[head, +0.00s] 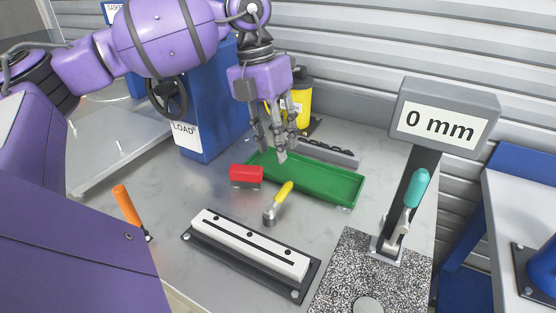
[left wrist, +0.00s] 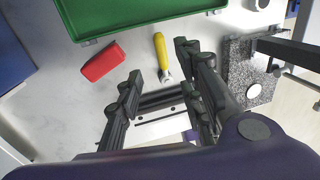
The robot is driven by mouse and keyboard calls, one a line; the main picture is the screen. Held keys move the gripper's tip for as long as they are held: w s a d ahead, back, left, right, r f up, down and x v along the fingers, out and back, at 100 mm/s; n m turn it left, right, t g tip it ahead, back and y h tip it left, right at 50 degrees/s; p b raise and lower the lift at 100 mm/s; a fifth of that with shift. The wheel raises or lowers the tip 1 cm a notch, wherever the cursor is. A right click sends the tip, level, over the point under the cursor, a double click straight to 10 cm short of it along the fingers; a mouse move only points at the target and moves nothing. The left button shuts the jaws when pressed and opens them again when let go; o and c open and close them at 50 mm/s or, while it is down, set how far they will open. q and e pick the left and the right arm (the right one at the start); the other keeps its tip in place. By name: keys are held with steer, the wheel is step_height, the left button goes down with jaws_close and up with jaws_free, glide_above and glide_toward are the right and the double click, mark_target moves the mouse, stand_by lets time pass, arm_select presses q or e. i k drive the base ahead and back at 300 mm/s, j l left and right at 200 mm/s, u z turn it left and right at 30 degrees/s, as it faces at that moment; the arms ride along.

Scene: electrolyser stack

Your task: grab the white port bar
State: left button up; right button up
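The white port bar (head: 250,243) is a long white bar with black holes along its top. It lies in a dark base on the bench, front centre in the head view. In the left wrist view the white port bar (left wrist: 160,129) shows low between my fingers, partly hidden by them. My left gripper (head: 274,150) points down above the green tray, behind the bar and apart from it. In the left wrist view the left gripper (left wrist: 158,85) has its fingers spread with nothing held. My right gripper is in neither view.
A yellow-handled tool (head: 281,197) and a red block (head: 246,174) lie between the green tray (head: 335,190) and the bar. An orange-handled tool (head: 127,207) is at left. A gauge stand (head: 405,190) with a "0 mm" display rises at right. A blue press (head: 205,105) stands behind.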

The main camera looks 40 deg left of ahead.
mark_target(290, 263)
steer(key=k, duration=1)
